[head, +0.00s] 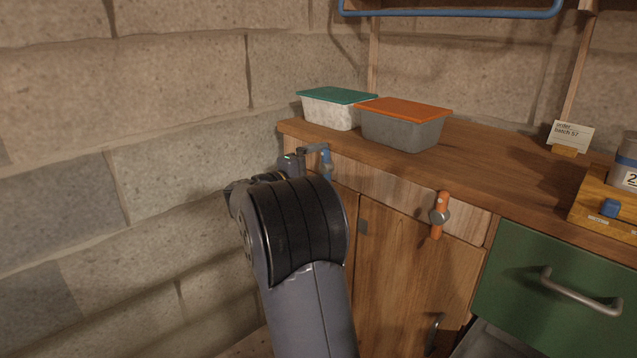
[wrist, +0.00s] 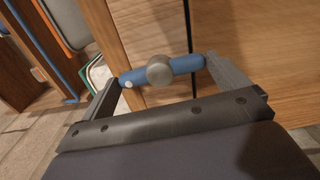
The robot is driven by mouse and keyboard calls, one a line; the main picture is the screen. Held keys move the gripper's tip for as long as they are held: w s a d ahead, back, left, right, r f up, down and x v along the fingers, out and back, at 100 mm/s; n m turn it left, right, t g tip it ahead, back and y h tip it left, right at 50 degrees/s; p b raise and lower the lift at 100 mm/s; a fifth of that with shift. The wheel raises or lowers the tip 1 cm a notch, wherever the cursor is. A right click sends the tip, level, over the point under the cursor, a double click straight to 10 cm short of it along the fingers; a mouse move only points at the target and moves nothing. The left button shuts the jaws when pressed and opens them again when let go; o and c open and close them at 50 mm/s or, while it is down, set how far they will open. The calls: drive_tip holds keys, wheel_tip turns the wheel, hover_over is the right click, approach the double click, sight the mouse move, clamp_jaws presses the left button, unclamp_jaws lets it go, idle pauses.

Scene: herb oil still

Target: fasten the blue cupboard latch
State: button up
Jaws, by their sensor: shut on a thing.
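The blue cupboard latch (wrist: 187,66) is a short blue bar with a round grey knob at its middle. In the wrist view it spans my gripper (wrist: 162,73), with one finger at each end of the bar. In the head view the blue latch (head: 327,163) shows at the upper left of the wooden cupboard front, roughly upright and partly hidden by my gripper (head: 316,157). My arm covers much of the cupboard's left side there. A dark gap shows beside the wood behind the latch in the wrist view.
An orange latch (head: 437,222) sits further right on the cupboard front. A teal-lidded box (head: 330,112) and an orange-lidded box (head: 402,130) stand on the counter above. A green drawer (head: 520,290) is at right. The stone wall (head: 150,160) is close on the left.

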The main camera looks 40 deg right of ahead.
drive_tip(key=shift+f+m+b, duration=0.1)
drive_tip(key=shift+m+b, duration=0.35)
drive_tip(key=shift+m, duration=0.05)
drive_tip(key=o, duration=0.6)
drive_tip(key=shift+a, duration=0.15)
drive_tip(key=a+p, duration=0.1)
drive_tip(key=a, duration=0.2)
drive_tip(key=a+p, duration=0.1)
drive_tip(key=a, duration=0.3)
drive_tip(key=s+a+p, duration=0.1)
drive_tip(key=a, duration=0.2)
drive_tip(key=shift+a, duration=0.3)
